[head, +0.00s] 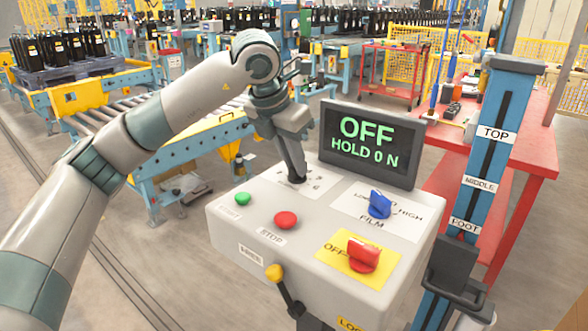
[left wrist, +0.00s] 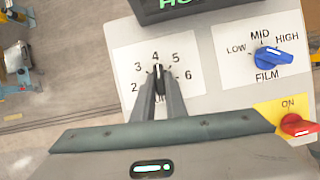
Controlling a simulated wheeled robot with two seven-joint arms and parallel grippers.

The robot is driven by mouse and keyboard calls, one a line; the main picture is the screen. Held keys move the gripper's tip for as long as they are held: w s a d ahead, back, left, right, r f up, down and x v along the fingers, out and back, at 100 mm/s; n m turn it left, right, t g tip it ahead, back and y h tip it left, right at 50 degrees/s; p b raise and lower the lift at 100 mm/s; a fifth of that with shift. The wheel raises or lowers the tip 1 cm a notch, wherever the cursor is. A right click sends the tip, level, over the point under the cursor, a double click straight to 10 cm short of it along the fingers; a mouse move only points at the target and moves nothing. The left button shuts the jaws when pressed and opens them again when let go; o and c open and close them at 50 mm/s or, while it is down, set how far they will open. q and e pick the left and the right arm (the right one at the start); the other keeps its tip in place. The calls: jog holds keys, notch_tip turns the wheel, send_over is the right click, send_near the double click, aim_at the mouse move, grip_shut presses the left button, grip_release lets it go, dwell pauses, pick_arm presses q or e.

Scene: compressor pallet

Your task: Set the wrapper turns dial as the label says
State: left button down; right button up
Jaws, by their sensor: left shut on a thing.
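The wrapper turns dial (left wrist: 158,72) is a small black knob on a white plate marked with numbers from 2 to 6. In the left wrist view its upper end points near the 4. My left gripper (left wrist: 160,92) is shut on the dial, with a finger on each side. In the head view my left gripper (head: 297,179) comes down on the back left of the grey control box (head: 240,220) and hides most of the dial and its plate. I cannot make out a label giving the number of turns. My right gripper is not in view.
The box also carries a blue film knob (head: 380,204), a red switch (head: 363,255), a green button (head: 243,199) and a red stop button (head: 286,220). A screen (head: 368,145) behind reads OFF, HOLD 0 N. A blue mast (head: 487,165) stands at right.

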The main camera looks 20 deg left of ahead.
pick_arm(q)
jog(key=shift+d+n+b, duration=0.1)
jog(key=shift+n+b, duration=0.35)
jog(key=shift+n, duration=0.35)
jog(key=shift+n+y, duration=0.4)
jog(key=shift+d+n+t+y+b, duration=0.1)
jog(key=shift+n+t+y+b, duration=0.3)
jog(key=shift+n+b, duration=0.7)
jog(key=shift+n+y, duration=0.4)
jog(key=shift+n, duration=0.6)
jog(key=shift+d+r+n+y, duration=0.1)
jog(key=shift+n+y, duration=0.2)
jog(key=shift+n, duration=0.4)
jog(key=shift+n+g+y, duration=0.3)
jog(key=shift+n, duration=0.6)
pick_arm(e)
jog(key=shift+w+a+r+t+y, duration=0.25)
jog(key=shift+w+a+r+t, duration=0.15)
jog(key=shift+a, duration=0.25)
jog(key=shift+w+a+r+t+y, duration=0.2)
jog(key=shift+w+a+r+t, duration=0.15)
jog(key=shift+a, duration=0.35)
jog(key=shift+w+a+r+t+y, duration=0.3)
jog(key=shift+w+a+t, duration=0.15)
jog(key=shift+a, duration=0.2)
